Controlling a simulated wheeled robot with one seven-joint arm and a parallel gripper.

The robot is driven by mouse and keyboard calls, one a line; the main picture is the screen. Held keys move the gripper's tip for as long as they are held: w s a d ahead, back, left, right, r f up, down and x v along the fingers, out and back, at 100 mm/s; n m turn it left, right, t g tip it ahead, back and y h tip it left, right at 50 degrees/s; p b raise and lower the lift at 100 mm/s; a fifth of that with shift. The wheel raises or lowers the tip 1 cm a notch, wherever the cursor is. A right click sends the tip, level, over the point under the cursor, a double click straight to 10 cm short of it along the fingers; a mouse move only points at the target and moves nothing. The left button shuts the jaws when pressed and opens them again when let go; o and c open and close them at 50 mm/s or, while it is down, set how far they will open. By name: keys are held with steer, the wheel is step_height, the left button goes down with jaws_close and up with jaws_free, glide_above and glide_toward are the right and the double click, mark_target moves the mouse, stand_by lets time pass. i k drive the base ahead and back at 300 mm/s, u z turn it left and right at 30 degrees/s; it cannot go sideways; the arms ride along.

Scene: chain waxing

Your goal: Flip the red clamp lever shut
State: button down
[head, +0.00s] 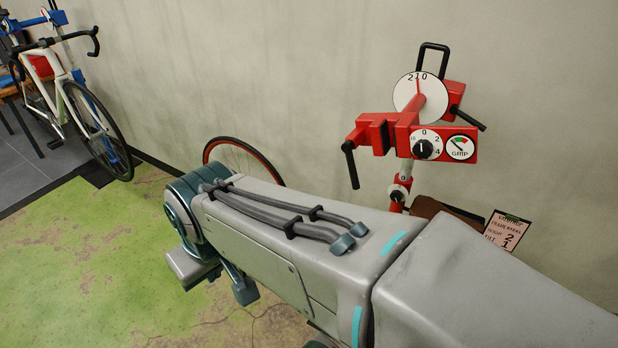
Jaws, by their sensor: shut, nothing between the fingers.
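A red clamp head (404,132) sits on a stand post near the wall, right of centre in the head view. A black-handled lever (351,165) hangs down at its left end. Another black handle (468,117) slants down to the right from a red block at its upper right. I cannot tell which of these is the clamp lever, and no lever with a red handle stands out. My gripper does not show; my grey arm fills the lower middle and right and hides the lower part of the stand.
The clamp head carries a white numbered disc (420,97), a black knob (424,147) and a GRIP gauge (460,147). A pink card (505,230) is at lower right. A red-rimmed wheel (240,146) shows behind my arm. A white bicycle (62,85) stands at far left. Green floor lies open at left.

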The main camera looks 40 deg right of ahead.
mark_target(346, 147)
steer(key=k, duration=0.55)
steer(key=z, duration=0.85)
steer(key=i, duration=0.5)
